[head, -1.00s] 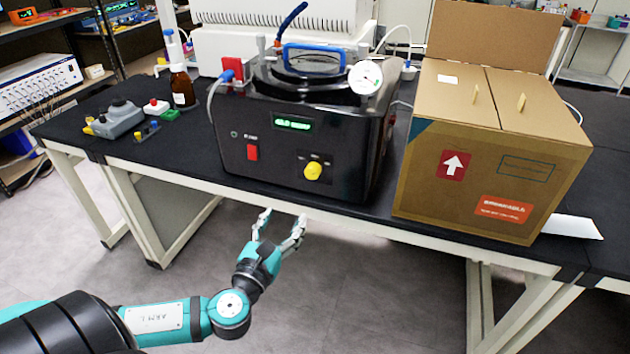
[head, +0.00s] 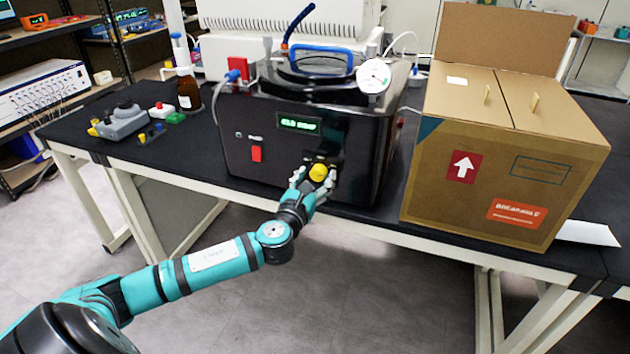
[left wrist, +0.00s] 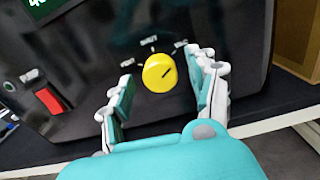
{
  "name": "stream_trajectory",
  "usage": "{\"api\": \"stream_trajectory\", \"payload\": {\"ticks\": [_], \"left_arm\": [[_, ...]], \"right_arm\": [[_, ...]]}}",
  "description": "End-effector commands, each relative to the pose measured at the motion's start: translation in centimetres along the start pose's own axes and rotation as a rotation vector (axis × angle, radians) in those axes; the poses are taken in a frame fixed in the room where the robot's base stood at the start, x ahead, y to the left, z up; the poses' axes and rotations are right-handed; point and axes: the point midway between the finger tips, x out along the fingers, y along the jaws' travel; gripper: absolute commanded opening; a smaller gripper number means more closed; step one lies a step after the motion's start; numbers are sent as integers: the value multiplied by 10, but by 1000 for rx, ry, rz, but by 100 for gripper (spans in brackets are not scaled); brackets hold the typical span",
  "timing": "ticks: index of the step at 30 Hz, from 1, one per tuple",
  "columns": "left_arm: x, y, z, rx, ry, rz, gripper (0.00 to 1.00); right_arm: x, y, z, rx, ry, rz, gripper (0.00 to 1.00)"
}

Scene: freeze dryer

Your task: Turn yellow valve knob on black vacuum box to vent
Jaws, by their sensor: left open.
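The black vacuum box (head: 275,160) stands on the bench. Its yellow valve knob (head: 318,172) is on the lower right of the front panel. My left gripper (head: 313,182) is open in front of the panel. In the left wrist view its two fingers (left wrist: 162,88) stand to the left and right of the knob, with a visible gap on each side. My right gripper is not in view.
A red switch (head: 256,154) and a green display (head: 299,124) are on the same panel. A cardboard box (head: 480,175) stands close on the right. A brown bottle (head: 188,92) and a grey device (head: 120,122) are at the left. The bench's front edge is below the box.

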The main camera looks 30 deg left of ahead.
Motion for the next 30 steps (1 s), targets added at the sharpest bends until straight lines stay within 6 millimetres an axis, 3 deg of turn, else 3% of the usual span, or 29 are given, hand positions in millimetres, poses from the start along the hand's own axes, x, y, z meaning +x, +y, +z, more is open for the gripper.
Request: {"api": "stream_trajectory", "payload": {"ticks": [7,19,30], "left_arm": [[0,0,0,0,0,-1,56],[0,0,0,0,0,-1,4],[0,0,0,-64,1,-1,4]], "right_arm": [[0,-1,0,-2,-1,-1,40],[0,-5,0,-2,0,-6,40],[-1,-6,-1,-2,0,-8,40]]}}
